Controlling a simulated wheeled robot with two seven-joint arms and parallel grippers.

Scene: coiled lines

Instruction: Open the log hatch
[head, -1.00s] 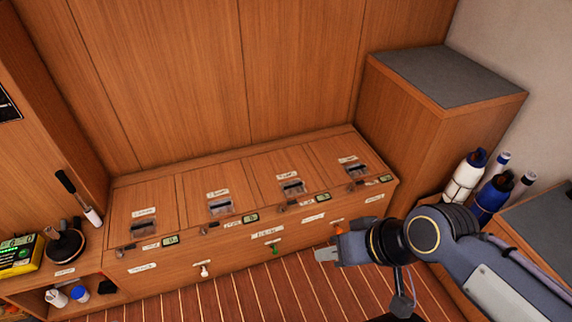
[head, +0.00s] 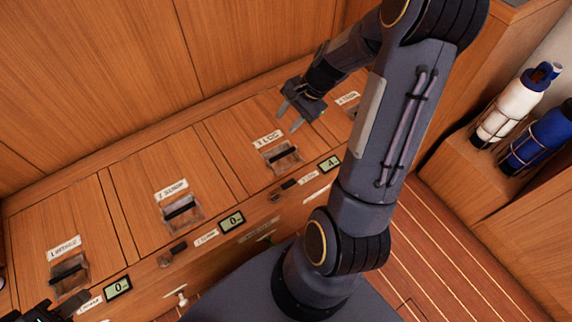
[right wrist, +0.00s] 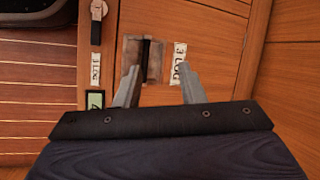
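The log hatch (head: 236,140), labelled "3 LOG", lies shut and flush in the wooden bench top in the head view. Its clear recessed pull (head: 283,158) with a dark bar sits near the front edge; it also shows in the right wrist view (right wrist: 152,52). My right gripper (head: 289,116) is open and empty above the hatch, behind the label. In the right wrist view its spread fingers (right wrist: 159,88) stand either side of the pull's line, with the label by one finger. A small latch (head: 275,195) is on the front edge. My left gripper (head: 50,309) is partly cut off at the lower left.
Hatches labelled "2" (head: 145,170) and "1" (head: 30,225) lie shut to the left. Small displays (head: 232,219) line the front edge. Coloured pulls, one white (head: 180,296), are below. Strapped bottles (head: 510,110) stand at the right. My right arm hides part of the bench.

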